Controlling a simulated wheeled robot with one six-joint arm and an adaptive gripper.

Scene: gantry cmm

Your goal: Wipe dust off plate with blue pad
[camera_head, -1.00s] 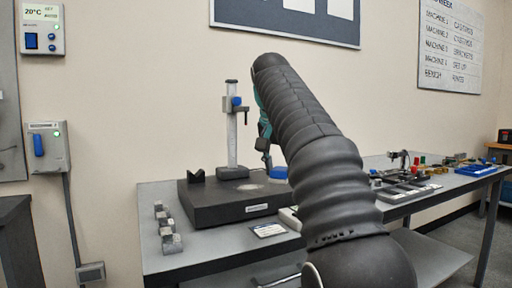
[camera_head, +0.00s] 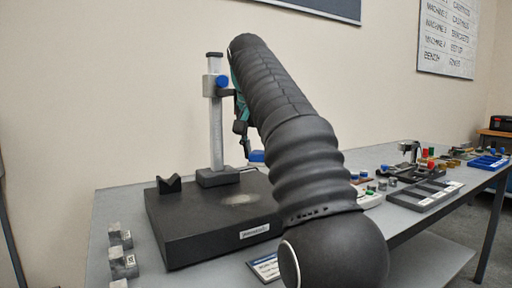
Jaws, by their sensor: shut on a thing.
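The dark surface plate (camera_head: 190,228) lies on the grey bench, with a pale dust patch (camera_head: 239,199) on its top near the middle. The blue pad (camera_head: 257,156) shows at the left edge of my arm, beyond the dust patch near the plate's far side. It appears a little above the plate, but the gap cannot be judged. My gripper (camera_head: 245,146) is shut on the blue pad. Its fingers are mostly hidden behind my dark ribbed arm, which also covers the plate's right side.
A gauge stand (camera_head: 217,130) with a blue knob rises at the plate's back. A black V-block (camera_head: 169,184) sits at its back left. Metal blocks (camera_head: 122,255) line the bench's left. A grey tray (camera_head: 420,195) and small parts lie to the right. A card (camera_head: 265,267) lies in front.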

